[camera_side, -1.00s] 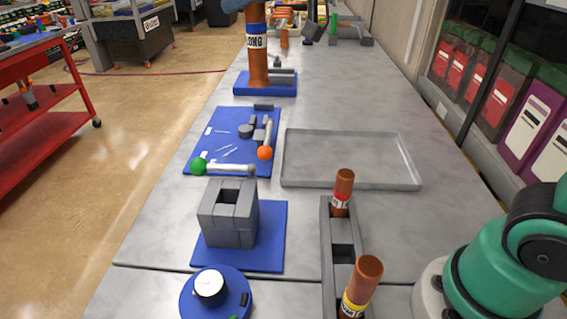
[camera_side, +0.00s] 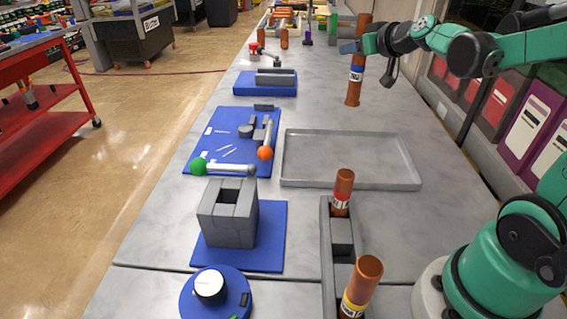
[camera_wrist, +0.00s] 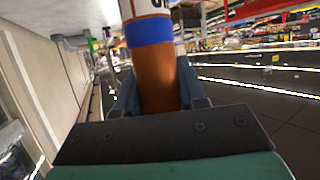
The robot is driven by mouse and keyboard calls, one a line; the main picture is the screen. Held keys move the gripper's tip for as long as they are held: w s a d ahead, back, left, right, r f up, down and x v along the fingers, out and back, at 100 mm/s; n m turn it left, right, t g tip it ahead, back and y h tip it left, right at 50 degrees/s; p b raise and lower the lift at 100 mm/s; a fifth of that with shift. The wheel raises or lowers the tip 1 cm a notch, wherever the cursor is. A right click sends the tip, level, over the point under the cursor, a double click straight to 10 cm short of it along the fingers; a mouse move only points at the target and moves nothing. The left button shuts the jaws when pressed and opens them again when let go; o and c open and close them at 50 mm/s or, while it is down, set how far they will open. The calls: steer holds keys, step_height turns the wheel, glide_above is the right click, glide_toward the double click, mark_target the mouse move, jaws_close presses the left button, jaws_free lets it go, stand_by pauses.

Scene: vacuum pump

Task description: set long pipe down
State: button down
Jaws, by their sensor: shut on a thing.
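The long pipe (camera_side: 355,88) is a copper-brown tube with a blue band and a white label, in the side view at the upper right. It is nearly upright, with its lower end above the grey table, behind the tray. My gripper (camera_side: 357,48) is shut on the upper part of the pipe. In the wrist view the pipe (camera_wrist: 155,75) stands between the blue-grey fingers of my gripper (camera_wrist: 155,92), and its ends are out of sight there.
An empty grey tray (camera_side: 408,184) lies on the table. The blue fixture (camera_side: 265,90) at the back left has a grey block on it. Two shorter copper pipes, red-banded (camera_side: 343,187) and yellow-banded (camera_side: 361,287), stand in a grey rack (camera_side: 327,240).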

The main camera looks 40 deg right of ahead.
step_height(320, 180, down, 13)
steer(key=shift+r, duration=0.2)
stand_by(0.4)
steer(key=shift+f, duration=0.1)
steer(key=c, duration=0.5)
jaws_free()
